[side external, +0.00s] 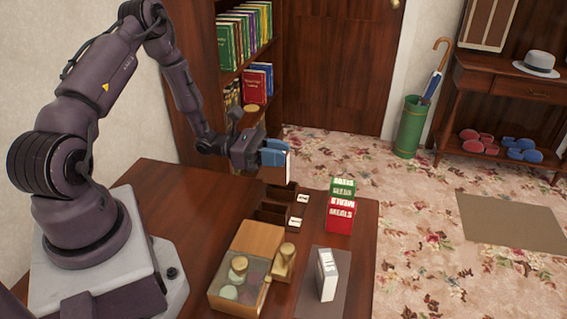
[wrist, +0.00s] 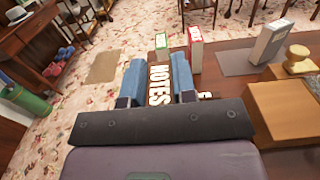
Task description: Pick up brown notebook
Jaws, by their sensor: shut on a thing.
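My gripper (side external: 273,153) has blue fingers and is held above the far edge of the wooden table. It is shut on the brown notebook, whose pale edge (side external: 289,166) shows at the fingertips in the side view. In the wrist view, the notebook (wrist: 159,86) stands between the two blue fingers, with "NOTES" in large white letters along its spine. The notebook is clear of the table, and most of its cover is hidden by the fingers.
Dark labelled compartments (side external: 272,212) stand below my gripper. Right of them are a green book (side external: 342,187) and a red book (side external: 340,216). A pale book (side external: 326,275) stands on a grey mat (side external: 310,300). A wooden box (side external: 257,238) is nearby. The table's left part is clear.

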